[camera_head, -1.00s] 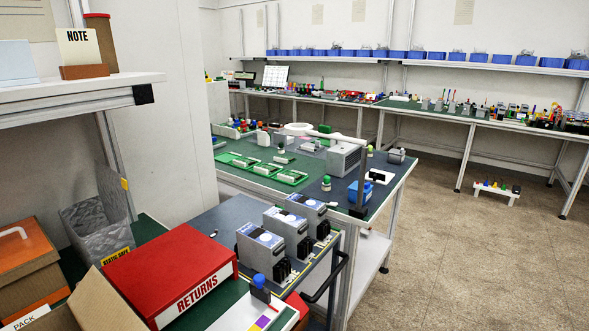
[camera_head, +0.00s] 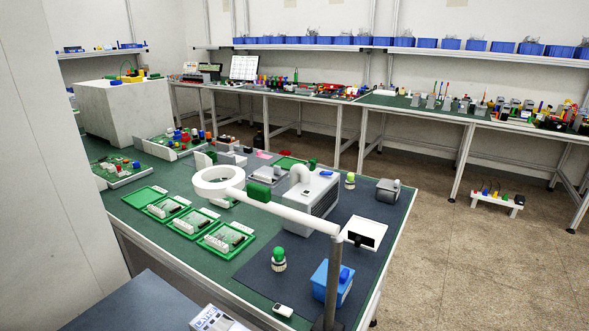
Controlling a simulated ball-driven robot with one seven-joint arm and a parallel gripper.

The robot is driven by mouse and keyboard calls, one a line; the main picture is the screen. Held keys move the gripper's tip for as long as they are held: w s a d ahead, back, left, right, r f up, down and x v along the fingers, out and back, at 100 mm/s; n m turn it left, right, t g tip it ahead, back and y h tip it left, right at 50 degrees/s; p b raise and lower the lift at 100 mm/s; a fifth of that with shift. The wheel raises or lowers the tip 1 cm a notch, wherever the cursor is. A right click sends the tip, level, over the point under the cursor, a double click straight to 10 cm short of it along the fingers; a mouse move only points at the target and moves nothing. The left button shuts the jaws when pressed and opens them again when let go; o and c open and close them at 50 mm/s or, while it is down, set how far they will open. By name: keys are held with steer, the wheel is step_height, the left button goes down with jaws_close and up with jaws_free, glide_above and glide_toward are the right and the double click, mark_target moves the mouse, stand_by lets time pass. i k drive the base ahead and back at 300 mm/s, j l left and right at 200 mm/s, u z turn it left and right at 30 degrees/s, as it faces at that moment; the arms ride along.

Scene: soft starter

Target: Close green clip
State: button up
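My gripper is not in view. I cannot make out a green clip for certain. Several green items show on the workbench (camera_head: 150,228). A small green block (camera_head: 257,192) shows at the white lamp arm, and I cannot tell whether it is on the arm or behind it. A green-topped round piece (camera_head: 278,256) stands near the front right of the bench, and a yellow-green one (camera_head: 350,181) stands farther back. Green trays (camera_head: 226,239) with boards and white strips lie in a row. These items are too small to tell any open or shut state.
A ring lamp (camera_head: 218,181) on a dark post (camera_head: 333,285) reaches over the bench. A grey vented box (camera_head: 312,196) and a blue container (camera_head: 330,283) stand there. A dark-topped surface (camera_head: 150,305) is at the lower left. Open floor (camera_head: 460,240) lies right.

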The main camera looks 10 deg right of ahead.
mark_target(313, 162)
steer(key=i+l, duration=0.75)
steer(key=i, duration=0.15)
steer(key=i+l, duration=0.3)
steer(key=l, duration=0.15)
steer(key=i+l, duration=0.3)
steer(key=l, duration=0.15)
steer(key=i+l+z, duration=0.1)
steer(key=i+l, duration=0.2)
steer(key=l, duration=0.15)
